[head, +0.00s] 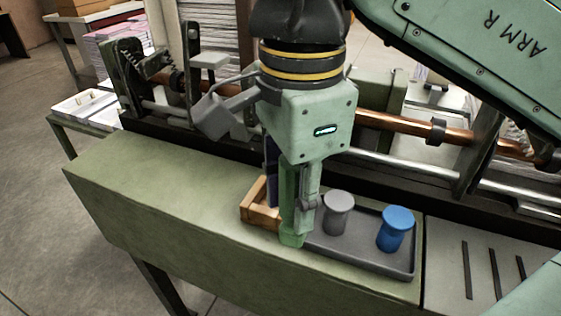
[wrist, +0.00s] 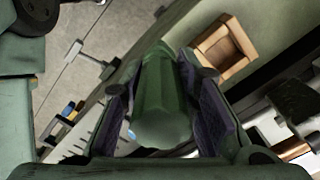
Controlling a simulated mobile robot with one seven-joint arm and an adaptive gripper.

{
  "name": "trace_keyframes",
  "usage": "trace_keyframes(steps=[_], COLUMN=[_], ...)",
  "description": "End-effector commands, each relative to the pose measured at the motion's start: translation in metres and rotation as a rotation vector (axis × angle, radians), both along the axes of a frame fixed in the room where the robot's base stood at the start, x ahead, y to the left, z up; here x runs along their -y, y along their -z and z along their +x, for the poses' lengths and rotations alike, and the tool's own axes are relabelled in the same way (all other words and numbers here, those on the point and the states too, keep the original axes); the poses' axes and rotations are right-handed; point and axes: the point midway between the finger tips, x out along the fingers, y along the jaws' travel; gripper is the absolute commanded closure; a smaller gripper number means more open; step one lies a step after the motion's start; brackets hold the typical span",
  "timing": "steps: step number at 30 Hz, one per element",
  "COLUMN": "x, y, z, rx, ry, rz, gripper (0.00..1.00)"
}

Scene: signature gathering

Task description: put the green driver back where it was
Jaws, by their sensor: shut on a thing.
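The green driver (wrist: 160,105) is a faceted green cylinder, seen large between the two dark-padded fingers in the wrist view. My gripper (wrist: 165,85) is shut on it. In the head view my gripper (head: 291,225) points down over the green bench, between a small wooden box and a grey tray. The driver's lower end is hard to make out there, and I cannot tell whether it touches the bench.
The open wooden box (head: 258,211) stands just left of my gripper; it also shows in the wrist view (wrist: 222,48). The grey tray (head: 365,254) holds a grey cylinder (head: 338,213) and a blue cylinder (head: 396,230). A slotted panel (head: 480,262) lies further right. A copper-coloured shaft (head: 390,125) runs behind. The bench's left part is clear.

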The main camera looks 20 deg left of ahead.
Motion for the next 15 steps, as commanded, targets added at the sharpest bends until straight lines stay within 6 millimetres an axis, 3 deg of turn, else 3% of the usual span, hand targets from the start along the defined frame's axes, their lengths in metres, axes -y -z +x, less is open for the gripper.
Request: trace_keyframes(steps=[9,15], x=[-0.049,-0.059], y=[0.004,0.009], z=[0.061,0.074], rx=[-0.001,0.001], ry=[0.001,0.001], rz=[-0.001,-0.001], gripper=[1.00,1.00])
